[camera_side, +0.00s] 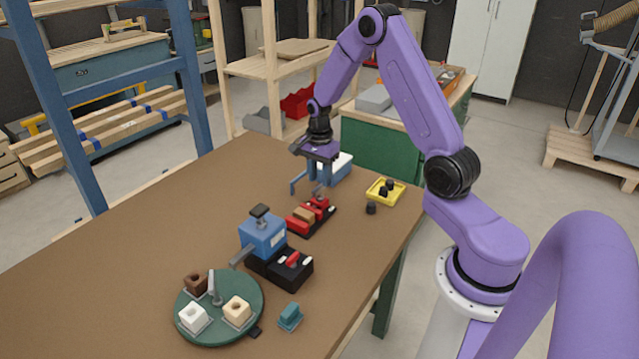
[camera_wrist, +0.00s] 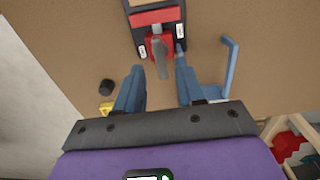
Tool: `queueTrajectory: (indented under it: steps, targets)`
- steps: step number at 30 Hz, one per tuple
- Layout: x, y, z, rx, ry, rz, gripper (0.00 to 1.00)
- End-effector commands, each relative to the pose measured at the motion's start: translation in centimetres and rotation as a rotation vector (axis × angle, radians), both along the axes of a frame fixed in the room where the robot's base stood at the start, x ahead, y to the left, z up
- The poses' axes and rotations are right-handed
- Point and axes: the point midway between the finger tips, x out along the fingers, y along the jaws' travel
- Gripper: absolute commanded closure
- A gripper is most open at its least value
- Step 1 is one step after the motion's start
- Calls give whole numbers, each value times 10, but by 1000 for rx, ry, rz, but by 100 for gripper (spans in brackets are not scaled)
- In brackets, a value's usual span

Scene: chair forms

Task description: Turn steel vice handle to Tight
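The red vice (camera_side: 300,221) stands on a dark base on the brown table, with a tan block between its jaws. In the wrist view the vice (camera_wrist: 153,15) is at the top centre. Its grey steel handle (camera_wrist: 160,62) points down the picture, toward and between my fingers. White labels sit on either side of the handle; their words are too small to read. My gripper (camera_wrist: 160,78) is open, one finger on each side of the handle, with gaps showing. In the side view my gripper (camera_side: 320,190) hangs at the far end of the vice and partly hides the handle.
A blue device with a white top (camera_side: 342,166) stands close behind my gripper; a blue bent lever (camera_wrist: 230,66) is right of my fingers. A yellow tray (camera_side: 378,198) and black piece (camera_side: 371,208) lie right. A blue machine (camera_side: 262,236) and green turntable (camera_side: 252,298) are nearer.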

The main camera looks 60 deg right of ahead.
Motion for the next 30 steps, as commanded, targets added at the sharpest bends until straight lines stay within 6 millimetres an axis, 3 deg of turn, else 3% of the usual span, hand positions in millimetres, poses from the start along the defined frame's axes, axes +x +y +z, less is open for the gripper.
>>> queueTrajectory:
  steps: [7, 18, 21, 22, 30]
  targets:
    - [0, 0, -25, 0, 1, 0, 62]
    - [0, 0, -29, 0, -1, 0, 62]
    - [0, 0, -29, 0, -1, 0, 94]
    - [0, 0, -29, 0, -1, 0, 100]
    - [0, 0, -29, 0, -1, 9, 100]
